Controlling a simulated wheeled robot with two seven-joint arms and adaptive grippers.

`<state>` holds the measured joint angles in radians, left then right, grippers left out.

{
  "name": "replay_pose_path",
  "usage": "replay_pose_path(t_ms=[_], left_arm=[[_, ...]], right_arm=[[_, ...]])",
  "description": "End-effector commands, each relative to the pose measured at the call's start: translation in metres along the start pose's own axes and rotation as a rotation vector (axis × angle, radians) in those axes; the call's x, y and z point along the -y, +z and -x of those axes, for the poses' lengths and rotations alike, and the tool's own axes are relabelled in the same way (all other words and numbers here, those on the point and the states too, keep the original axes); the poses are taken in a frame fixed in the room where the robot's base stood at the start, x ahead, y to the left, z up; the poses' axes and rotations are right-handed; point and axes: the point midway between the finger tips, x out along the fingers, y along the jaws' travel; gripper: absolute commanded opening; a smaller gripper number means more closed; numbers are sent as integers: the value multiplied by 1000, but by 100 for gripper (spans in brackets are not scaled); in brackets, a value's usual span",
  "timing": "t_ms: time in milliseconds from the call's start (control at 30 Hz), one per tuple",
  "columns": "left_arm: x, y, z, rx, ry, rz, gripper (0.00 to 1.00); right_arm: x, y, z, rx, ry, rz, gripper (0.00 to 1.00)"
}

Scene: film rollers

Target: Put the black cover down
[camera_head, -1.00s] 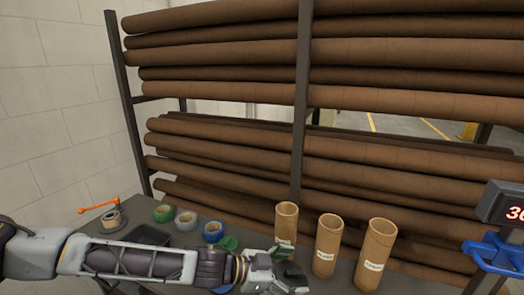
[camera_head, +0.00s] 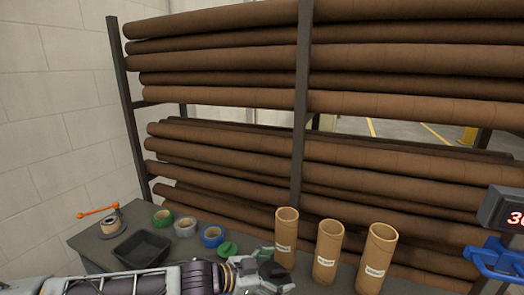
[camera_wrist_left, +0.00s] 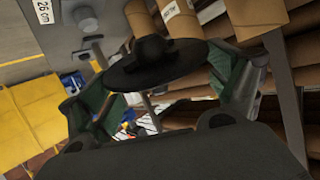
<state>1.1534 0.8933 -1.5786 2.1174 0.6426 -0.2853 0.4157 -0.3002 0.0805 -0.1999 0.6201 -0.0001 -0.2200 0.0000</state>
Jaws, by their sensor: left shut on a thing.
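My left gripper (camera_head: 272,275) is low in the head view, just left of the nearest cardboard tube. In the left wrist view the black cover (camera_wrist_left: 152,62), a round disc with a raised knob, sits between the green-padded fingers (camera_wrist_left: 165,95). The fingers are shut on it and it is tilted. In the head view only a small dark part of the cover shows by the fingertips, against the base of the left tube. My right gripper is not in view.
Three cardboard tubes (camera_head: 328,250) stand upright on the dark table. A black tray (camera_head: 142,248), a green lid (camera_head: 228,248), a blue tape roll (camera_head: 212,236) and other rolls lie to the left. A blue-and-grey device (camera_head: 496,258) is at right. Racks of brown rolls stand behind.

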Motion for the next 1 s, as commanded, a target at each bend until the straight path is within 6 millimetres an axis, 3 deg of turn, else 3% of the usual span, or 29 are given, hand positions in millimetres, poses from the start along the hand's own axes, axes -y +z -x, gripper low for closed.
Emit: replay_pose_path(t_ms=[1000], left_arm=[[36,36,26,29,-180,76,63]], right_arm=[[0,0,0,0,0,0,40]])
